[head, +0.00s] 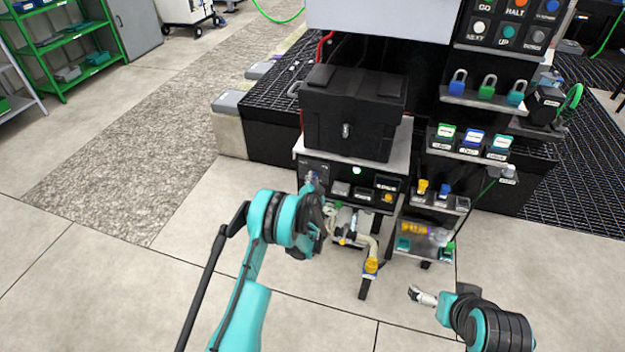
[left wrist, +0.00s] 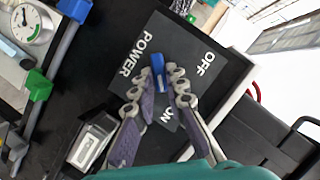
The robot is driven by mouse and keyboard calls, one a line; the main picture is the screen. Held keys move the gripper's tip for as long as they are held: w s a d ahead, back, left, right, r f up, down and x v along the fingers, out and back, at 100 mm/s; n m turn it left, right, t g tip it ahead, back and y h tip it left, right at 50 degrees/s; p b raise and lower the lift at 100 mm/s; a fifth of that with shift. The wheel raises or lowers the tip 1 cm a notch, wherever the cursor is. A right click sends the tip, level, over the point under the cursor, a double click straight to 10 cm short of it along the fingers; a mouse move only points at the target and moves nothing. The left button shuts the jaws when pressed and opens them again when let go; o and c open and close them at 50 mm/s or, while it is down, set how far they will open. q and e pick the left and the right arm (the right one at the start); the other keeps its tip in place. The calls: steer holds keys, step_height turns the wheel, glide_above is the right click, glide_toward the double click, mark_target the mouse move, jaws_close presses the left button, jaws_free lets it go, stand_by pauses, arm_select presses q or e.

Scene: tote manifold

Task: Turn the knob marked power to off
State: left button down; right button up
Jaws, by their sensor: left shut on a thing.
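The power knob (left wrist: 158,68) is a blue bar on a dark plate (left wrist: 190,45) lettered POWER, OFF and ON in the left wrist view. My left gripper (left wrist: 160,84) is shut on the knob, one finger on each side of it. The knob's long side runs roughly towards the ON lettering, with a pale patch at its lower end; OFF is off to its right. In the head view my left gripper (head: 318,205) is at the left end of the panel front (head: 315,170) and hides most of the knob. My right gripper (head: 424,297) is low, away from the panel; its jaw opening is unclear.
A black case (head: 352,115) sits on the shelf above the panel. Pipes and a yellow-capped fitting (head: 371,265) are below it. To the right are shelves with padlocks (head: 487,88) and coloured boxes (head: 471,142). The floor on the left is clear.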

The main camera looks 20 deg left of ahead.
arm_select(q)
steer(key=shift+a+n+h, duration=0.3)
steer(key=shift+n+h, duration=1.05)
steer(key=shift+n, duration=0.7)
steer(key=shift+a+n+h, duration=0.25)
steer(key=shift+n+h, duration=1.15)
steer(key=shift+n, duration=0.6)
steer(key=shift+a+n+h, duration=0.3)
steer(key=shift+n+h, duration=1.05)
steer(key=shift+n, duration=0.7)
steer(key=c, duration=1.5)
jaws_free()
steer(key=shift+c, duration=0.2)
steer(key=shift+s, duration=0.1)
